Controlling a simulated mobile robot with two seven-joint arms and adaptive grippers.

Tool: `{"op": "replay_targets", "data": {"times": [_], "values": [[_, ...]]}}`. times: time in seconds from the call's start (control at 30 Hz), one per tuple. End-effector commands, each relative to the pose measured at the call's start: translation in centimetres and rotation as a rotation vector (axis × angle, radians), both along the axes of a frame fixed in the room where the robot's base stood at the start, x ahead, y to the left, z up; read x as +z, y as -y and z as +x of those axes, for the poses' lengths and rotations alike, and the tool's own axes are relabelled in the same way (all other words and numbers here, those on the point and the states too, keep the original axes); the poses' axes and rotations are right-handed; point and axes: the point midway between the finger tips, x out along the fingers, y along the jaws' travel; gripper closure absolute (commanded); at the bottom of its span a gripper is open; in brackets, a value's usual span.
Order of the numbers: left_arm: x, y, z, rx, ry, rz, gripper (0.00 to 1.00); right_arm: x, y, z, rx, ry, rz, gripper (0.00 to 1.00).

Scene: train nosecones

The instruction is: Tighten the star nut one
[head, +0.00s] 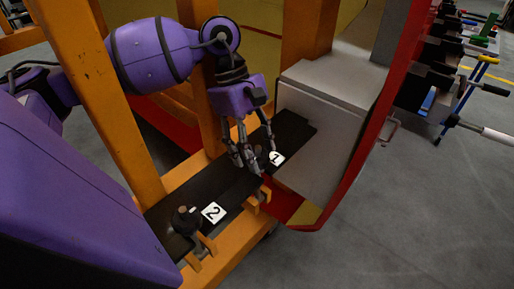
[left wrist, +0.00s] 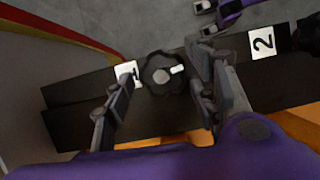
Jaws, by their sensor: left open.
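Star nut one is a dark, lobed knob (left wrist: 160,73) on a black bar, beside the white label 1 (left wrist: 126,74). In the head view the label 1 (head: 276,158) shows clearly, while the dark nut is partly hidden by fingers. My left gripper (head: 255,156) points down at the nut. In the left wrist view its fingers (left wrist: 163,84) are spread on either side of the nut, with gaps visible. I see no grip on it.
A second dark nut (head: 184,220) stands beside label 2 (head: 213,212) on the bar. Orange posts (head: 95,90) rise close to my left arm. A grey box (head: 318,125) and the red train edge flank the gripper.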

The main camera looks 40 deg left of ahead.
Motion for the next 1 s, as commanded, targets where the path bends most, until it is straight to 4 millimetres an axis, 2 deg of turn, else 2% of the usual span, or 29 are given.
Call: {"op": "replay_targets", "data": {"times": [0.17, 0.4, 0.53, 0.7, 1.0], "values": [[2.5, -1.0, 0.3, 0.001, 0.005, 0.002, 0.48, 0.0, 0.0, -0.1, -0.003, -0.001, 0.001, 0.6], [7.3, -3.0, 0.5, 0.002, 0.005, 0.001, 0.48, 0.0, 0.0, -0.1, -0.004, 0.0, 0.002, 0.6], [9.3, -3.8, 0.6, 0.002, 0.004, 0.001, 0.48, 0.0, 0.0, -0.1, -0.004, 0.0, 0.002, 0.6], [10.7, -4.3, 0.7, 0.001, 0.003, 0.0, 0.48, 0.1, -0.1, -0.1, -0.004, 0.0, 0.002, 0.6], [10.9, -4.4, 0.6, 0.0, 0.002, 0.0, 0.48, 0.1, -0.1, -0.1, -0.004, 0.0, 0.002, 0.6]]}}
